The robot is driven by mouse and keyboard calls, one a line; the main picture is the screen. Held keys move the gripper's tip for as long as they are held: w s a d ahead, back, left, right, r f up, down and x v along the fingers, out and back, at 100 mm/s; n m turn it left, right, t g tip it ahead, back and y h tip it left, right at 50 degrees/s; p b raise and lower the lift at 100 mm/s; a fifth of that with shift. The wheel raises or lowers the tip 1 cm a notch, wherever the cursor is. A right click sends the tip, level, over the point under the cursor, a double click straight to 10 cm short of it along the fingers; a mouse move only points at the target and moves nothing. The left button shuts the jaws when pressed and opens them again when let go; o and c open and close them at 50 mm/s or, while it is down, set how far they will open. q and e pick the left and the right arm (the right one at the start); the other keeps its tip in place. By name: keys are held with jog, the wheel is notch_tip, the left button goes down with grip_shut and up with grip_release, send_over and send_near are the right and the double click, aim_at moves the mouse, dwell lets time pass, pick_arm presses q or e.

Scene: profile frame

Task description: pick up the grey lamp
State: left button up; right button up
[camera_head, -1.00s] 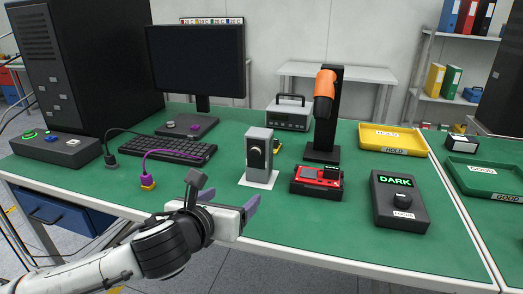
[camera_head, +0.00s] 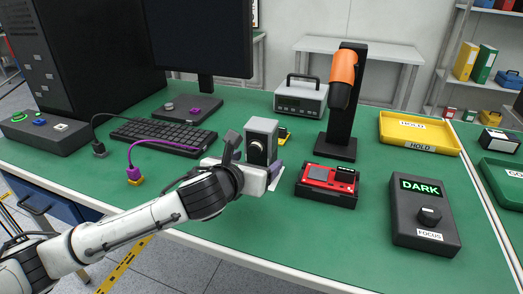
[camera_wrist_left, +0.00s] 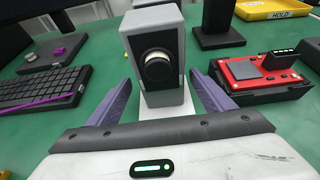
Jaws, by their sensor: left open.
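The grey lamp (camera_head: 261,139) is an upright grey box with a black front and a round lens. It stands on a white patch on the green table. In the left wrist view the lamp (camera_wrist_left: 155,60) is straight ahead, between and just beyond the two purple fingers. My left gripper (camera_head: 265,172) is open in front of the lamp, and its wrist hides the lamp's lower part in the head view. In the left wrist view the open gripper (camera_wrist_left: 160,103) holds nothing. My right gripper is not in view.
A red device (camera_head: 327,184) sits right of the lamp, and a black box reading DARK (camera_head: 424,214) farther right. A black stand with an orange head (camera_head: 343,85) rises behind. A keyboard (camera_head: 163,135) and purple cable (camera_head: 133,172) lie left. A yellow HOLD tray (camera_head: 420,145) is back right.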

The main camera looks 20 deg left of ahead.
aim_at(263, 121)
pick_arm(q)
jog(key=x, duration=0.4)
jog(key=shift+d, duration=0.15)
jog(key=shift+w, duration=0.3)
jog(key=c, duration=1.5)
notch_tip(263, 121, up, 9)
jog(key=shift+p, duration=0.55)
jog(key=shift+r, duration=0.55)
